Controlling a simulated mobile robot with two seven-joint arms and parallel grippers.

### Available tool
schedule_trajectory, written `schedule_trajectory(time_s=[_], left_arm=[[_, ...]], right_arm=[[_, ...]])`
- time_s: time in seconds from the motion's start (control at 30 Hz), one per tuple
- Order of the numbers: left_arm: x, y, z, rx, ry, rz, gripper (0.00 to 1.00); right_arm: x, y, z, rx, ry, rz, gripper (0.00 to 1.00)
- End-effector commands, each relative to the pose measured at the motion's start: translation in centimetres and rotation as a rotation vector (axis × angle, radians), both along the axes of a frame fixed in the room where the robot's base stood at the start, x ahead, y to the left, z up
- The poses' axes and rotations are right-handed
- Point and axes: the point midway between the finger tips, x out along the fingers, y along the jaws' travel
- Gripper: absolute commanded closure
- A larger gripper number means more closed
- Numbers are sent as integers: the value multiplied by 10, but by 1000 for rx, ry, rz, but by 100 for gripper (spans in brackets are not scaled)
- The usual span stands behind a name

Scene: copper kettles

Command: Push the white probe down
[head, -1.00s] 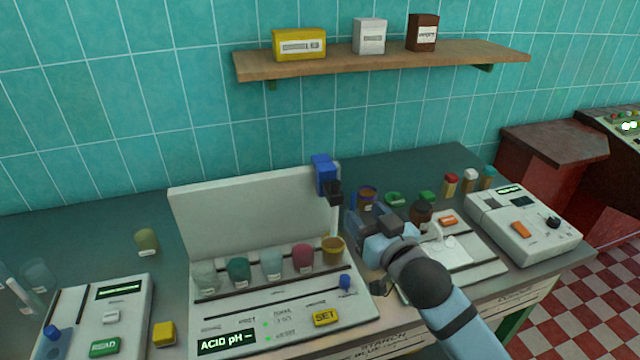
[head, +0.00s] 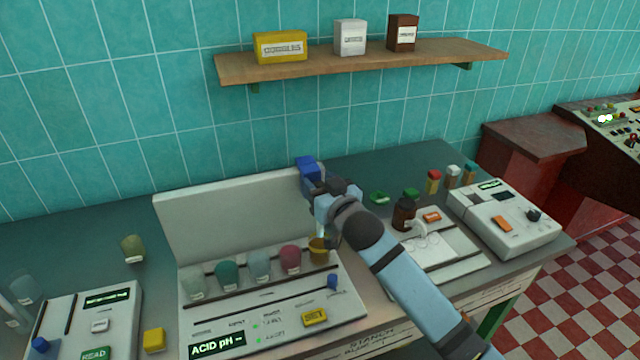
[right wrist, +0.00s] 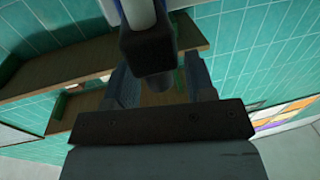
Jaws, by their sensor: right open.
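The blue head of the probe stand (head: 308,172) shows at the top right corner of the white-backed ACID pH unit (head: 215,208). The white probe under it is mostly hidden behind my right gripper in the head view. My right gripper (head: 326,198) is open, close beside the blue head and above the amber cup (head: 319,252). In the right wrist view, a black block (right wrist: 147,48) with a pale tube (right wrist: 140,12) at its top stands in front of the open fingers (right wrist: 160,80). I cannot tell whether they touch. My left gripper is out of view.
Several cups, including a pink one (head: 290,259), stand in a row on the unit. A brown bottle (head: 403,214) and a grey meter (head: 505,217) are to the right. A wooden shelf (head: 360,64) hangs above. The counter at back left is mostly clear.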

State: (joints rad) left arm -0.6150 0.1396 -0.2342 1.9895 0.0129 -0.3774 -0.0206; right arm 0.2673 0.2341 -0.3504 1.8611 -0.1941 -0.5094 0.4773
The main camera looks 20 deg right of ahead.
Motion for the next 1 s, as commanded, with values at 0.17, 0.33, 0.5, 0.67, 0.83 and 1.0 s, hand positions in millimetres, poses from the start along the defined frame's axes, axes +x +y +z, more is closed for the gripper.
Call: schedule_trajectory(time_s=[0.17, 0.33, 0.5, 0.67, 0.83, 1.0], left_arm=[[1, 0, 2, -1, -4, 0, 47], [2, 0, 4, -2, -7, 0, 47], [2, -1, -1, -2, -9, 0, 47], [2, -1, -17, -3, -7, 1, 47], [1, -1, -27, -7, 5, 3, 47], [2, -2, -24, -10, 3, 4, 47]], right_arm=[[0, 0, 0, 0, 0, 0, 73], [0, 0, 0, 0, 0, 0, 100], [0, 0, -11, 1, 1, 0, 100], [0, 0, -48, 2, 4, -1, 100], [0, 0, -73, 2, 1, 0, 100], [0, 0, -77, 0, 2, 0, 100]])
